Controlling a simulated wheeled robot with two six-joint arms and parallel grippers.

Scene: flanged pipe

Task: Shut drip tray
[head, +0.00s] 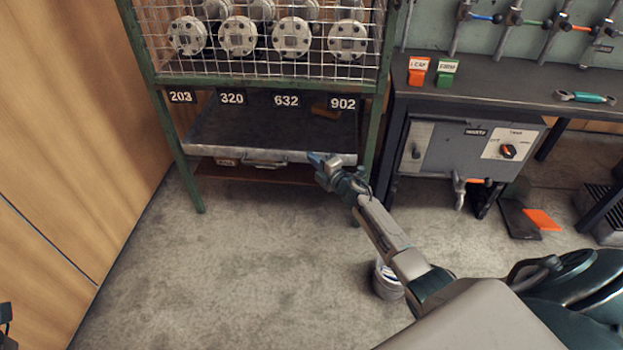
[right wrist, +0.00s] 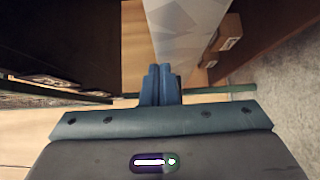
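The drip tray (head: 250,130) is a wide, dark grey metal sheet low in the green rack, below the number plates. Its pale front edge (head: 225,152) runs across between the rack's front legs, and a curved handle (head: 265,164) shows just under it. My right gripper (head: 322,163) is at the right end of that edge. In the right wrist view, its blue fingers (right wrist: 161,85) are together with nothing seen between them, close to a pale grey panel. I cannot tell whether they touch it. A dark piece at the head view's left edge may be my left gripper (head: 5,320).
Small brown boxes (right wrist: 228,35) sit below the tray. The green rack leg (head: 372,140) stands right of my right gripper. A workbench (head: 480,85) with a grey cabinet is further right.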

